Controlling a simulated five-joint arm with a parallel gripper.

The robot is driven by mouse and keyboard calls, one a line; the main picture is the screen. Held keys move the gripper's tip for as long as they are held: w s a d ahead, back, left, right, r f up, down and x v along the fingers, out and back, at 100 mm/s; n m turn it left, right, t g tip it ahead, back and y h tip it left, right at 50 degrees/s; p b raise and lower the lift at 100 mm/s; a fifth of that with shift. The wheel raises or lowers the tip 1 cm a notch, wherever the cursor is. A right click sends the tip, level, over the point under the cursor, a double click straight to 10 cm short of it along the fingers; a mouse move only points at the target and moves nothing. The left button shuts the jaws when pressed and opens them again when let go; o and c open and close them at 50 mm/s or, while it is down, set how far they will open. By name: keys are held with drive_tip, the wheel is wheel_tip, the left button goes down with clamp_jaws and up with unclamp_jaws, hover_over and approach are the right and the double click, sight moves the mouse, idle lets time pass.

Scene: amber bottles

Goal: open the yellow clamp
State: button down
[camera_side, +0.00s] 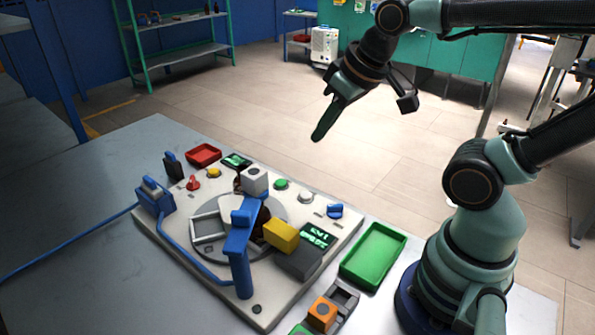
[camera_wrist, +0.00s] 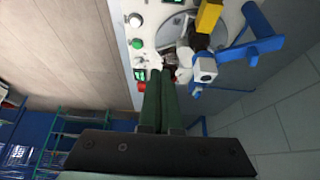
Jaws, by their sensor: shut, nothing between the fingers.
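The yellow clamp (camera_side: 281,235) is a yellow block at the right of the round turntable (camera_side: 222,250) on the pale panel. A dark grey block (camera_side: 298,262) sits beside it. Whether the clamp is open or closed I cannot tell. It also shows at the top of the wrist view (camera_wrist: 209,16). My gripper (camera_side: 319,136) is high above the panel's far side, well apart from the clamp. Its dark green fingers are together and empty in the wrist view (camera_wrist: 161,74). A dark brown shape (camera_side: 262,219), perhaps an amber bottle, is partly hidden behind the blue post (camera_side: 239,255).
A grey-white block (camera_side: 254,179) stands on the panel behind the blue post. A red tray (camera_side: 204,154) is at the back left, a green tray (camera_side: 373,255) at the right. An orange block (camera_side: 322,313) is in front. The table's left side is mostly clear except for a blue cable.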

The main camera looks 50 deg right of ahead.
sight(286, 231)
idle(0.4)
drive_tip(key=c, duration=1.1)
unclamp_jaws()
drive_tip(key=o, duration=0.5)
drive_tip(key=shift+w+a+f, duration=0.1)
drive_tip(key=shift+a, duration=0.15)
drive_tip(key=shift+o, duration=0.8)
drive_tip(key=a+f+g, duration=0.5)
drive_tip(key=a, duration=0.4)
drive_tip(key=shift+w+f+g, duration=0.3)
drive_tip(key=shift+w, duration=0.05)
wheel_tip(286, 231, down, 12)
drive_tip(key=shift+f, duration=0.1)
clamp_jaws()
